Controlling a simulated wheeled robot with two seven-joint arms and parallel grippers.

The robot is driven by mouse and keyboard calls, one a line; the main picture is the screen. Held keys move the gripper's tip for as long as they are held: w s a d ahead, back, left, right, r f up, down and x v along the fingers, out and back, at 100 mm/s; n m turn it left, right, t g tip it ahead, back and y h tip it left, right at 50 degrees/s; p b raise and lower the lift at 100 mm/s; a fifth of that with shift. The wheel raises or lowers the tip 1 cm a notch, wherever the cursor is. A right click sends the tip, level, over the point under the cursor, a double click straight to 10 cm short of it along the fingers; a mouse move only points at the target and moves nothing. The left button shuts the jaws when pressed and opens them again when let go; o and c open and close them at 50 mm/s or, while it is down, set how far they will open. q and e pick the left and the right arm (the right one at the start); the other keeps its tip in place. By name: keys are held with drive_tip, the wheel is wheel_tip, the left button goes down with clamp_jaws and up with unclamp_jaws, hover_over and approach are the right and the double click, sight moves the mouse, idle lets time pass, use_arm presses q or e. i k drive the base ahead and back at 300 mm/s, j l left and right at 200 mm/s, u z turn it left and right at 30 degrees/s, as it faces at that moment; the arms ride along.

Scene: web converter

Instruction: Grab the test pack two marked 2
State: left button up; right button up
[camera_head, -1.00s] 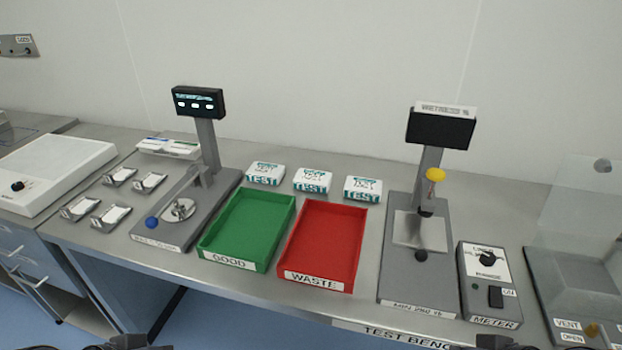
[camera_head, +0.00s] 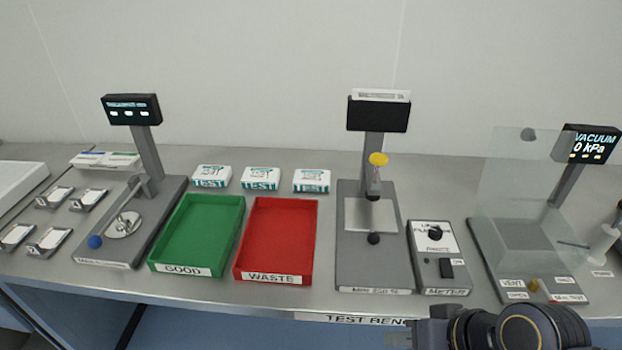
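Three white and teal test packs stand in a row on the bench behind the trays: a left pack (camera_head: 211,177), a middle pack (camera_head: 260,179) and a right pack (camera_head: 312,181). Each has TEST on its front; the numbers are too small to read, so I cannot tell which is marked 2. My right gripper (camera_head: 405,338) shows at the bottom edge, in front of the bench and well short of the packs; its fingers are not clear. My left gripper is out of view.
A green GOOD tray (camera_head: 181,268) and a red WASTE tray (camera_head: 273,277) lie in front of the packs. Stands with displays rise left (camera_head: 146,150) and right (camera_head: 374,150). A meter (camera_head: 438,258) and a clear-walled vacuum unit (camera_head: 520,200) stand at right.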

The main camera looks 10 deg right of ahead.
sight(251, 178)
drive_tip(key=i+j, duration=0.75)
